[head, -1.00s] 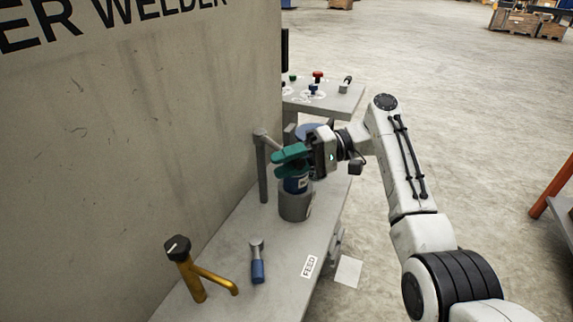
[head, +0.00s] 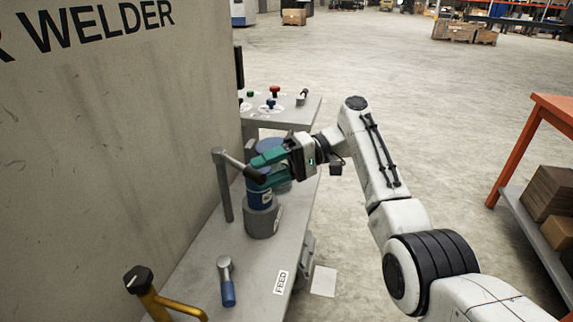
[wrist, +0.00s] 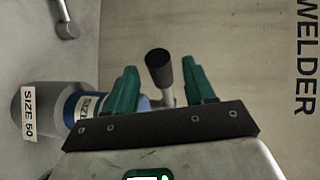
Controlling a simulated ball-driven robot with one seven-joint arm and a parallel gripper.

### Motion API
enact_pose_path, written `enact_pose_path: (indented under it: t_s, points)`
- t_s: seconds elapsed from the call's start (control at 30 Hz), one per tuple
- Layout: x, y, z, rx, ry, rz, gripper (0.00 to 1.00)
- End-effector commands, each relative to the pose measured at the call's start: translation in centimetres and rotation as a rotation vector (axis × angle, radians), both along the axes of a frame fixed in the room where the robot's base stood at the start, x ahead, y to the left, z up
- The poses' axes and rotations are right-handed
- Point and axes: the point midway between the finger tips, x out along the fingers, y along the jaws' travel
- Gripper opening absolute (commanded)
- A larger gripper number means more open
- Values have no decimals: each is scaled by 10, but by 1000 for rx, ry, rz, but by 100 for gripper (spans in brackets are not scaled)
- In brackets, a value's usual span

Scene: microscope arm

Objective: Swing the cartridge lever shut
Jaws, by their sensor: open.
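The cartridge lever (head: 234,162) is a grey arm on an upright grey post, with a black grip at its free end. The grip points out over the blue cartridge (head: 262,197), which stands in a grey round holder (head: 262,222). My gripper (head: 256,171) is open, with its green fingers around the grip at the cartridge's top. In the wrist view the black grip (wrist: 159,67) shows between the two spread fingers of the gripper (wrist: 160,72), with visible gaps on both sides. The blue cartridge (wrist: 88,105) is partly hidden behind the left finger.
A concrete-grey wall (head: 110,150) marked WELDER stands left of the bench (head: 250,285). A blue-handled tool (head: 227,283) and a yellow lever with a black knob (head: 140,281) are nearer me. A panel with coloured knobs (head: 273,93) is behind.

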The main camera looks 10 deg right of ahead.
Motion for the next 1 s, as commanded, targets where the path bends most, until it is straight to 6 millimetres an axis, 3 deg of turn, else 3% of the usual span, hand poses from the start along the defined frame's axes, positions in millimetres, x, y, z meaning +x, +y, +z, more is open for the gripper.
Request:
enact_pose_path:
  t_s: [0.03, 0.2, 0.4, 0.87, 1.0]
  points:
    - [3, -13, 2, 0, 0, -4, 54]
    - [8, -39, 5, -1, 0, -2, 54]
    - [11, -54, 7, -1, 2, 0, 54]
    - [12, -61, 11, -1, 1, 0, 54]
    - [11, -61, 6, -7, 2, -2, 42]
